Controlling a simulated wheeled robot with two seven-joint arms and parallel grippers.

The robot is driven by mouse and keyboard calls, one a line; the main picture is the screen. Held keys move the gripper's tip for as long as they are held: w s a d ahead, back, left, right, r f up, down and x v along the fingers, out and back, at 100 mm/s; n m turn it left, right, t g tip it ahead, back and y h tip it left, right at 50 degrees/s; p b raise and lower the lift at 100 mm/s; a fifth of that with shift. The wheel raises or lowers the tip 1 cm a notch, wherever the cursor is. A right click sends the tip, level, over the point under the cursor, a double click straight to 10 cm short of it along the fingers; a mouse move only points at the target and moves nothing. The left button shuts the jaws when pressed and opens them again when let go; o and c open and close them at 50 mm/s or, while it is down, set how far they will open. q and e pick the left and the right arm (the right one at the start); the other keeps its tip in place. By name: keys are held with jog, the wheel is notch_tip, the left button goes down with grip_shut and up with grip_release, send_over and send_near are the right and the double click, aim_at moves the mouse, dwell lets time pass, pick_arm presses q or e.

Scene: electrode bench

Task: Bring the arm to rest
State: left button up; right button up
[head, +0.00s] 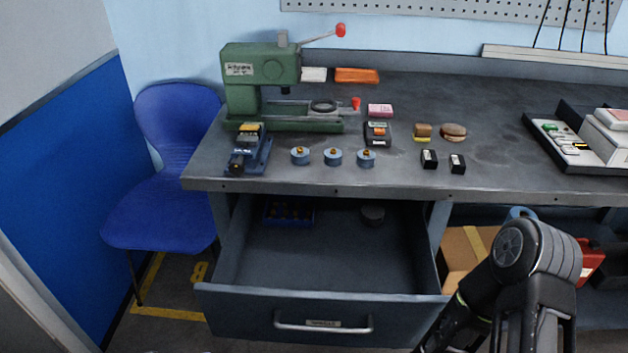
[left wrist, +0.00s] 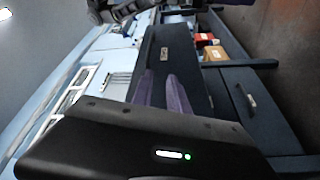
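My left gripper (left wrist: 160,77) shows only in the left wrist view. Its two purplish fingers stand apart with a gap between them, and nothing is seen held there. The left arm is out of the head view. A black arm of mine, the right one by its side, rises bent at the lower right of the head view. Its gripper is not seen. The drawer (head: 322,318) under the bench is pulled open. It holds a blue tray (head: 290,215) and a dark round piece (head: 373,215).
The bench (head: 500,180) carries a green press (head: 262,75), a blue vise (head: 248,155), several blue round pieces (head: 333,157), and a tray of parts (head: 572,150) at right. A blue chair (head: 165,190) stands at left. A cardboard box (head: 462,255) is below, near my arm.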

pick_arm(q)
jog(key=s+d+f+n+g+y+p, duration=0.2)
jog(key=f+n+y, duration=0.25)
jog(key=f, duration=0.45)
jog(key=s+d+f+n+g+y+p, duration=0.2)
jog(key=f+n+g+y, duration=0.15)
jog(key=f+y, duration=0.4)
jog(key=d+r+m+y+p, duration=0.1)
jog(key=d+r+m+p, duration=0.4)
jog(key=d, duration=0.5)
jog(key=shift+s+d+m+y+p, duration=0.15)
jog(key=shift+s+m+y+p, duration=0.25)
jog(key=shift+m+p, duration=0.3)
